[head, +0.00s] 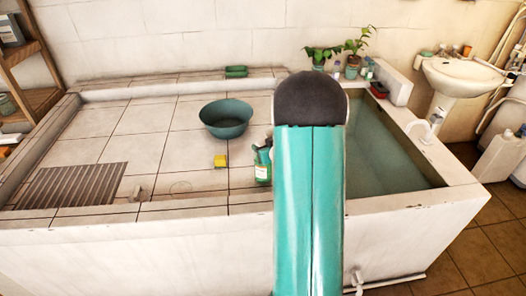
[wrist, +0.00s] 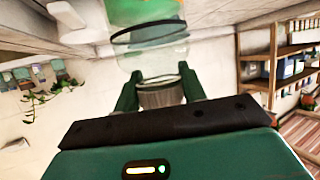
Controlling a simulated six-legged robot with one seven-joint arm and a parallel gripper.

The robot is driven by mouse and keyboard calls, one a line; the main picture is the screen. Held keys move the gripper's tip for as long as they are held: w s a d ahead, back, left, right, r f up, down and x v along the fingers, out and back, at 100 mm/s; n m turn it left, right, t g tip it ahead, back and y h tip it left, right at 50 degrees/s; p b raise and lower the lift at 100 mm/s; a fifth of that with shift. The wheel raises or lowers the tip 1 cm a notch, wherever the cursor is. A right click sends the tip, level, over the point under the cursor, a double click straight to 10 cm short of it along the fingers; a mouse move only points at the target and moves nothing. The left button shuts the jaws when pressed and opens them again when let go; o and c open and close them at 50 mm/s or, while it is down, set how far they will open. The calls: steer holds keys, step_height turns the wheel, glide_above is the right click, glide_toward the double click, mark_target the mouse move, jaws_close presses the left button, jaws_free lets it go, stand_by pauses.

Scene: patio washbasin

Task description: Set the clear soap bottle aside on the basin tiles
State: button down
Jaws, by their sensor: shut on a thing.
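The clear soap bottle (head: 262,174) has green contents and a pale label. In the head view it shows just left of my arm, above or on the basin tiles (head: 145,121); I cannot tell whether its base touches them. In the wrist view the bottle (wrist: 150,62) extends away from my gripper (wrist: 160,88), whose green fingers are shut on its ribbed, greyish end. The head view shows little of my gripper, as my arm covers most of that area.
A dark green bowl (head: 226,118) and a yellow block (head: 220,161) stand on the tiles left of the bottle. A slatted grate (head: 72,185) lies at the left. The water trough (head: 385,150) is right of my arm. Potted plants (head: 355,42) stand behind.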

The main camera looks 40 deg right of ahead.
steer(key=shift+f, duration=0.95)
steer(key=c, duration=0.8)
jaws_free()
steer(key=shift+f, duration=0.15)
